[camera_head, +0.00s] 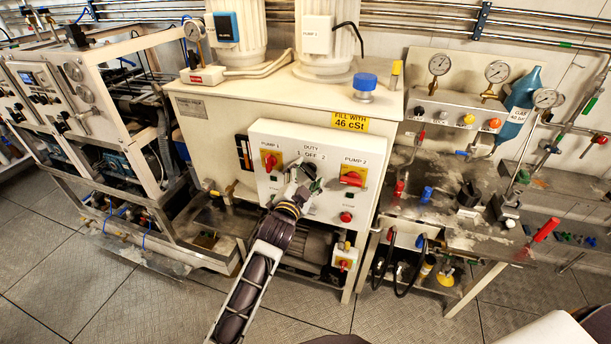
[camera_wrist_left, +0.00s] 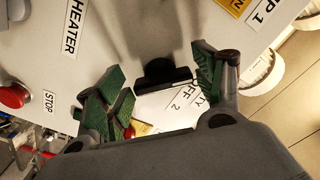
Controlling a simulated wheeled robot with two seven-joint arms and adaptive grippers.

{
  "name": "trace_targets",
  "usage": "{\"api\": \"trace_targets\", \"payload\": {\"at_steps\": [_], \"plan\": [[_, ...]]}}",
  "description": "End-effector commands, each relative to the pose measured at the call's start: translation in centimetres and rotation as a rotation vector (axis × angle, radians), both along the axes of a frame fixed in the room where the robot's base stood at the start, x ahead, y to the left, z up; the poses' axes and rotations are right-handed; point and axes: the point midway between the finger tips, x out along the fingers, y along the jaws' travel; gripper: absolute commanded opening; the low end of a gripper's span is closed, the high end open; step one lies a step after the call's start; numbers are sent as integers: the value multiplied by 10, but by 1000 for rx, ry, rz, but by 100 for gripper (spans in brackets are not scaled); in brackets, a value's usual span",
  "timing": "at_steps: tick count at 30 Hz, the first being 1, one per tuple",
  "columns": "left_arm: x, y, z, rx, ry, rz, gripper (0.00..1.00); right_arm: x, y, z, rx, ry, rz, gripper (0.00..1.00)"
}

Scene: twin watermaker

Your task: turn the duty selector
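The duty selector is a black knob (camera_wrist_left: 165,73) on the white pump panel (camera_head: 262,134). In the wrist view it lies between the fingers of my left gripper (camera_wrist_left: 160,92). The green-padded fingers are spread, with a gap showing on each side of the knob. The DUTY and OFF 2 lettering (camera_wrist_left: 188,97) is partly covered by the right finger. In the head view my left gripper (camera_head: 305,180) is at the panel just below the DUTY label (camera_head: 312,149), and it mostly hides the knob. I cannot tell the knob's setting. My right gripper is not in view.
The red-and-yellow PUMP 1 switch (camera_head: 270,161) and PUMP 2 switch (camera_head: 352,177) flank the gripper. A red button (camera_head: 346,216) sits at the lower right. A bench (camera_head: 440,205) with gauges and tools stands to the right. The floor in front is partly clear.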

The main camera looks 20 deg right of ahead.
Motion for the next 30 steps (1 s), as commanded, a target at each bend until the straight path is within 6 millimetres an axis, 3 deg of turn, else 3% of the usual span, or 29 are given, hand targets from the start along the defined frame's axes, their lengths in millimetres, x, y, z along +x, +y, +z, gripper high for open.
{"api": "trace_targets", "payload": {"at_steps": [17,30], "plan": [[-4,3,1,2,-3,0,79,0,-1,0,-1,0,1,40],[-34,23,0,1,-2,1,79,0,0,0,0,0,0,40]]}}
